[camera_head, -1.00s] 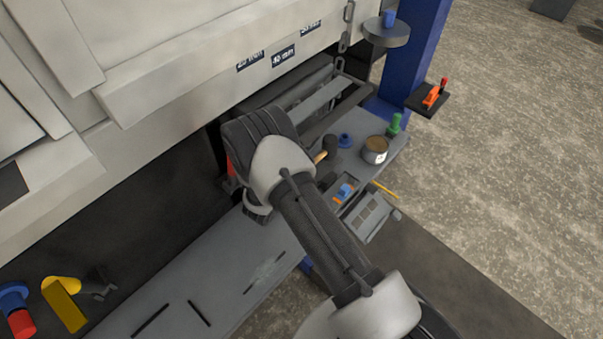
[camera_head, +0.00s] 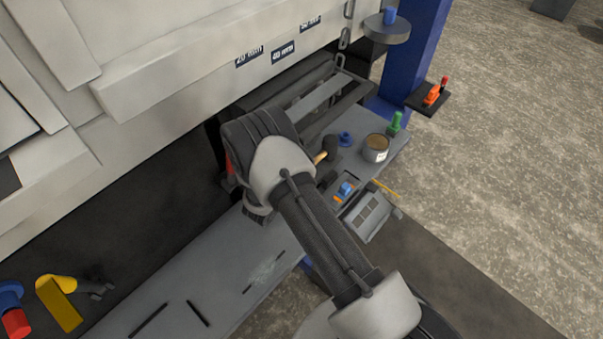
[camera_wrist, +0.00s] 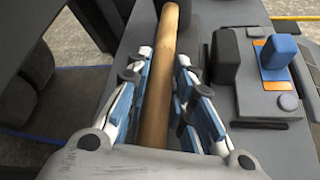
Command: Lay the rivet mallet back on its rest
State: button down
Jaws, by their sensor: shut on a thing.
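The rivet mallet's wooden handle (camera_wrist: 160,75) runs lengthwise between the two blue-padded fingers of my gripper (camera_wrist: 163,82) in the wrist view, and the gripper is shut on it. In the head view a short piece of the tan handle (camera_head: 320,157) and a dark head (camera_head: 331,144) show just right of my wrist, above the grey bench. My arm hides most of the gripper there. The mallet's rest cannot be picked out with certainty. I cannot tell whether the mallet touches anything below.
A black block (camera_wrist: 225,55) stands close right of the handle. The vehicle's side panel overhangs the bench.

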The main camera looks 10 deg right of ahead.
jog(key=shift+f+b, duration=0.4)
jog(key=shift+f, duration=0.05)
dwell(0.3)
jog(key=c, duration=1.3)
grip_release()
jog(key=shift+s+f, duration=0.1)
jog(key=shift+p+v, duration=1.4)
jog(key=shift+v, duration=2.6)
